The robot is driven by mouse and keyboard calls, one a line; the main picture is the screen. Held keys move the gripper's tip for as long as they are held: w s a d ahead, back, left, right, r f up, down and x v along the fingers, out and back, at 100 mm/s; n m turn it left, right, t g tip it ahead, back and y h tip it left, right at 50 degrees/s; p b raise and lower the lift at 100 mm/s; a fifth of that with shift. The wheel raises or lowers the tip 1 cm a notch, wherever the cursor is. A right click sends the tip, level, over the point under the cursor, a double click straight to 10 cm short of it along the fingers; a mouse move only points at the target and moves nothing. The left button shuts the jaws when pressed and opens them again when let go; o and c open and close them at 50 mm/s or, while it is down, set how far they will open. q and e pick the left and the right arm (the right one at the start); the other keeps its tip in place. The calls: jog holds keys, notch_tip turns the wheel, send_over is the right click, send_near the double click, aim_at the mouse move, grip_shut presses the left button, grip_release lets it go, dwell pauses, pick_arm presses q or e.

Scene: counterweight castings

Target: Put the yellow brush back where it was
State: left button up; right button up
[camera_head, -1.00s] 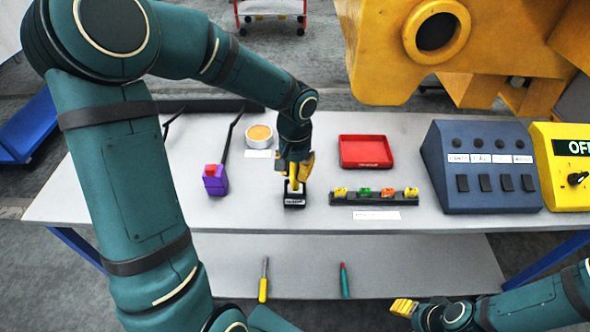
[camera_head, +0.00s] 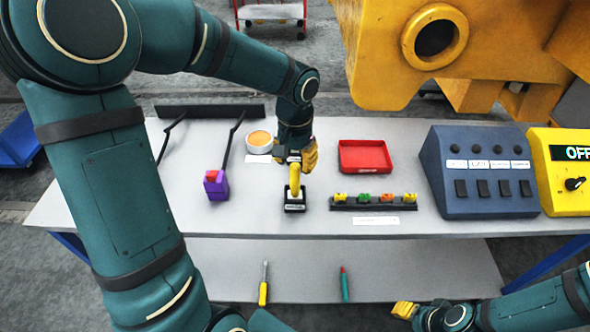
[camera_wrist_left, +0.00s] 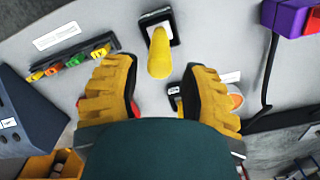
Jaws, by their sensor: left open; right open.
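The yellow brush (camera_head: 294,180) stands upright in a small black holder (camera_head: 295,207) near the front middle of the table. The wrist view shows the brush (camera_wrist_left: 160,52) from above, its lower end in the black holder (camera_wrist_left: 150,17). My left gripper (camera_head: 298,161) is above and just behind the brush. In the wrist view its two yellow fingers (camera_wrist_left: 159,88) are spread wide and empty, with the brush beyond the gap between them. My right gripper (camera_head: 404,309) is low at the front right, away from the brush; it is open and empty.
A black rack (camera_head: 374,202) with several coloured pieces and a red tray (camera_head: 366,156) lie right of the holder. A purple block (camera_head: 216,185) and a round tin (camera_head: 259,142) are left. A blue switch box (camera_head: 478,172) stands further right. Two tools lie on the lower shelf (camera_head: 400,265).

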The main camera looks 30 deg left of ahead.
pick_arm(q)
notch_tip(320, 180, up, 7)
jog(key=shift+f+p, duration=0.2)
jog(key=shift+p, duration=0.2)
dwell(0.4)
